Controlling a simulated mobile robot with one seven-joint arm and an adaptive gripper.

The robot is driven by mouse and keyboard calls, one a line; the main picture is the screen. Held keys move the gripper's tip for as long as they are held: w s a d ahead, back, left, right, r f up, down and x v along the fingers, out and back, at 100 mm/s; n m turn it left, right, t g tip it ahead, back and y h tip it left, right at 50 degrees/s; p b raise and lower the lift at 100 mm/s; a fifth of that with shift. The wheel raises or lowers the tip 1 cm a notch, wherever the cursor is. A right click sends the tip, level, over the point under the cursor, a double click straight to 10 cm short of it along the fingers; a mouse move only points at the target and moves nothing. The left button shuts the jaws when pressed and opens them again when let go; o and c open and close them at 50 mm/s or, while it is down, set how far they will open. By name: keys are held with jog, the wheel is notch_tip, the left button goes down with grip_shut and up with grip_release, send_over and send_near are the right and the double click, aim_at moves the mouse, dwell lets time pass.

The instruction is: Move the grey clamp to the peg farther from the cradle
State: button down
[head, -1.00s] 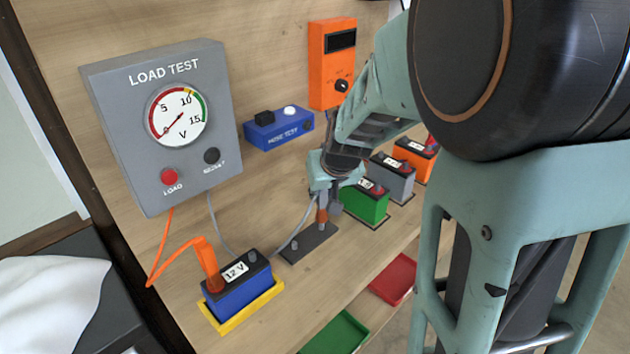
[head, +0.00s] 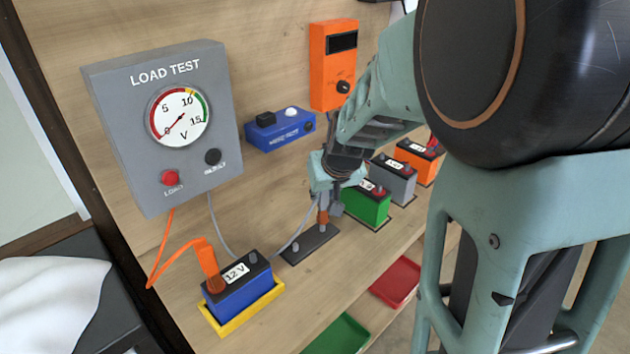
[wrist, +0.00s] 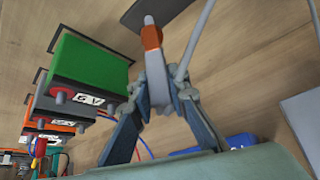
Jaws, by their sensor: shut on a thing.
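The grey clamp (wrist: 155,82) is between my gripper's fingers (wrist: 160,108) in the wrist view, its copper-coloured jaws pointing at the dark plate (wrist: 170,9). In the head view my gripper (head: 327,200) is over the end of the plate (head: 302,251) farther from the yellow cradle (head: 245,317). The copper jaws (head: 323,216) are at the far peg's place; a grey tip (wrist: 148,20) shows just past them. I cannot tell whether they are seated on that peg. The nearer peg (head: 295,246) stands bare. A blue 12 V battery (head: 240,290) sits in the cradle.
The orange clamp (head: 208,264) is on the 12 V battery. A grey cable (head: 300,225) runs near my gripper. A green battery (head: 367,206) stands close on the right, with grey and orange ones beyond. The load tester (head: 165,120) is on the back wall.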

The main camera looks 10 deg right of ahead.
aim_at(325, 201)
jog(key=shift+f+b, duration=1.6)
jog(key=shift+b, duration=0.05)
jog(key=c, duration=1.8)
grip_release()
jog(key=shift+o, duration=0.2)
notch_tip(325, 201, up, 10)
jog(key=shift+r, duration=0.1)
